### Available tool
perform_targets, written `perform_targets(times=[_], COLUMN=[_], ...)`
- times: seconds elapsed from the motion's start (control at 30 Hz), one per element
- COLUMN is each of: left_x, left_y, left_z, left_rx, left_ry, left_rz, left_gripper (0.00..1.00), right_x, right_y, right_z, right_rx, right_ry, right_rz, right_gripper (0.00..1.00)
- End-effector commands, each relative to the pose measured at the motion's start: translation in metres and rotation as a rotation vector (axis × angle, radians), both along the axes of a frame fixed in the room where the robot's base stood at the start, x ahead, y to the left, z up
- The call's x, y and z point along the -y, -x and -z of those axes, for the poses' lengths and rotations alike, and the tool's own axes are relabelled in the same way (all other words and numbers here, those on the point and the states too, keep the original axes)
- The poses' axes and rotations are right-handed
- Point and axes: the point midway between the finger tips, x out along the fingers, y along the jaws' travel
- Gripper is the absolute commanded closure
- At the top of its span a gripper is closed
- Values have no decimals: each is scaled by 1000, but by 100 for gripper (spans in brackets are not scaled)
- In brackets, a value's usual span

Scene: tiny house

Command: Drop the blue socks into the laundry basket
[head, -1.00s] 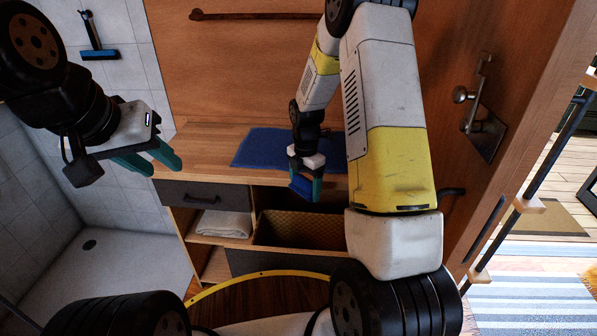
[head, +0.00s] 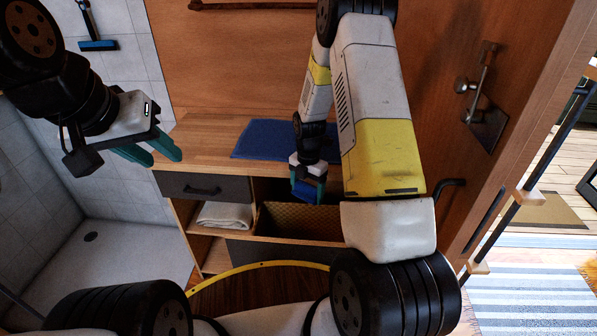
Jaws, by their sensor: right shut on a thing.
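My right gripper (head: 307,182) is shut on the blue socks (head: 305,190), a small dark blue bundle between its teal fingers. It holds them in front of the counter's edge, over the opening of the laundry basket as seen from the head. The laundry basket (head: 290,219) looks like a brown woven box in the open compartment under the counter. My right arm hides its right part, and its inside is dark. My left gripper (head: 152,154) is open and empty at the left, by the counter's left end.
A wooden counter (head: 205,139) carries a blue mat (head: 265,141). Below it are a grey drawer (head: 203,187) and a shelf with a folded white towel (head: 224,215). A wooden door (head: 520,90) with a metal handle stands at the right. A tiled shower lies at the left.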

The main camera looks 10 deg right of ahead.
Motion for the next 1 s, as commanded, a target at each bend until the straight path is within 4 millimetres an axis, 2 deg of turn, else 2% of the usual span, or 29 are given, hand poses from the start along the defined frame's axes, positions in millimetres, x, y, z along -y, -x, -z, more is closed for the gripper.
perform_targets(times=[0.17,0.2,0.3,0.53,0.63,1.0], left_x=[0,0,0,0,0,0], left_y=[0,0,0,0,0,0], left_z=[0,0,0,0,0,0], left_rx=[0,0,0,0,0,0], left_ry=[0,0,0,0,0,0], left_rz=[0,0,0,0,0,0], left_gripper=[64,64,64,64,64,64], right_x=[0,0,0,0,0,0], right_y=[0,0,0,0,-1,-1], right_z=[0,0,0,-1,-8,-66], right_rx=[1,1,1,1,4,4], right_ry=[-1,0,0,0,-1,-1], right_rz=[0,0,0,0,-1,0], right_gripper=[63,18,0,0,0,0])
